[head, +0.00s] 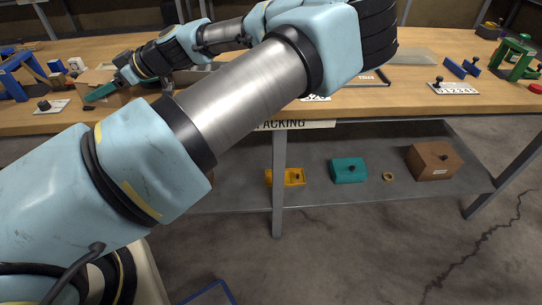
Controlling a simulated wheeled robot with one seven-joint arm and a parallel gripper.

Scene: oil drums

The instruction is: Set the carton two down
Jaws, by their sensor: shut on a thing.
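A tan cardboard carton (95,77) is at the left of the bench, by the front edge. My gripper (110,86) is at it, its teal finger lying against the carton's near side, and is shut on it. My wrist covers the carton's right part. I cannot read a number on it, nor tell whether its base touches the bench top.
The wooden bench (445,112) carries a blue stand (20,75), a knobbed white plate (50,106), a labelled plate (455,88) and a green stand (516,62). The shelf below holds a yellow box (292,177), teal box (348,170) and brown box (433,162).

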